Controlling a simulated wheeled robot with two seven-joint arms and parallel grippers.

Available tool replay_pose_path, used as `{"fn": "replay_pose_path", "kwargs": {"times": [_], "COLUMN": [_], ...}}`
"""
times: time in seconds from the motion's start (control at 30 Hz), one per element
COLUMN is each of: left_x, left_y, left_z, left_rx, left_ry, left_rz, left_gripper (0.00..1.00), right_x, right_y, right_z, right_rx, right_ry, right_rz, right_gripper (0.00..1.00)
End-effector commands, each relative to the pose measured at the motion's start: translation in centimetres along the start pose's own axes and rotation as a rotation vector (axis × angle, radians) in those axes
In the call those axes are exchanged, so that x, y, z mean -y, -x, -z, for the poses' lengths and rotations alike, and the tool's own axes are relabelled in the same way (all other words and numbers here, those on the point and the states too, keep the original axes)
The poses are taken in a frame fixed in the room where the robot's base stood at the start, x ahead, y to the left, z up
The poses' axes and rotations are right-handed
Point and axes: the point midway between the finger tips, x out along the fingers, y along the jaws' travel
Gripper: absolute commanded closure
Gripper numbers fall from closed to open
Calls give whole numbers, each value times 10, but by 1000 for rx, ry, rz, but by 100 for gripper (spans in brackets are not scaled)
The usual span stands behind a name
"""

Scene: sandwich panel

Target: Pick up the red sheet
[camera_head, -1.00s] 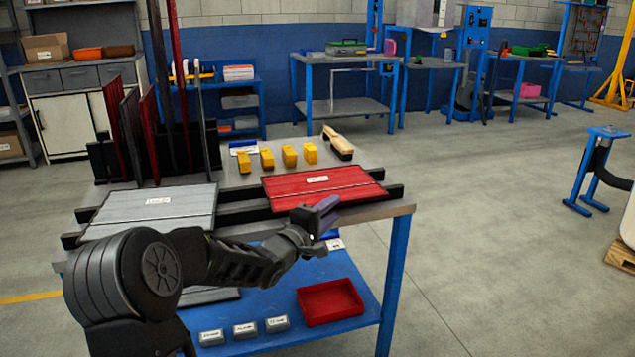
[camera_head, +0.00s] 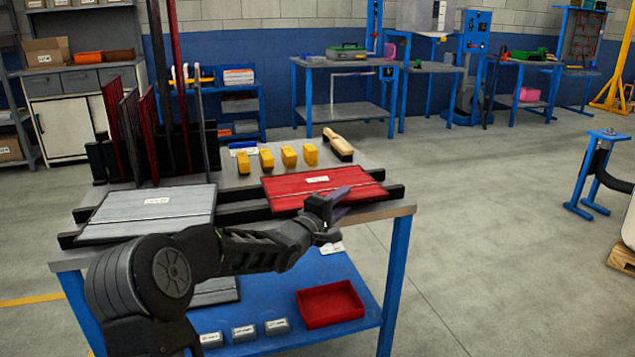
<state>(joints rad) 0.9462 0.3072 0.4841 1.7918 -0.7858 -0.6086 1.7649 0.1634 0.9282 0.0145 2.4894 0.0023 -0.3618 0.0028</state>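The red sheet (camera_head: 310,183) lies flat on dark rails on the workbench, with a white label near its middle. My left gripper (camera_head: 333,205) is at the sheet's front edge, right of its middle. The fingers overlap the front edge in the picture. I cannot tell whether they touch the sheet or how far they are apart. My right gripper is not in view.
A grey sheet (camera_head: 155,208) lies left of the red one. Several yellow blocks (camera_head: 289,156) and a wooden-handled brush (camera_head: 338,145) sit behind it. Upright panels (camera_head: 150,125) stand in a rack at the back left. A red tray (camera_head: 330,304) is on the lower shelf.

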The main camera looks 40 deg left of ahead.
Motion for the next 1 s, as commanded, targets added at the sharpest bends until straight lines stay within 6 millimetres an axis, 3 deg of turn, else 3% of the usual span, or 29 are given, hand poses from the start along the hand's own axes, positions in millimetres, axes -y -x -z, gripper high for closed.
{"fn": "replay_pose_path", "kwargs": {"times": [0.07,0.47,1.0], "left_x": [0,0,0], "left_y": [0,0,0], "left_z": [0,0,0], "left_rx": [0,0,0], "left_ry": [0,0,0], "left_rz": [0,0,0], "left_gripper": [67,100,100], "right_x": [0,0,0], "right_y": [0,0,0], "right_z": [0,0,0], "right_rx": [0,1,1], "right_ry": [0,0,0], "right_rz": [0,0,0], "right_gripper": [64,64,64]}}
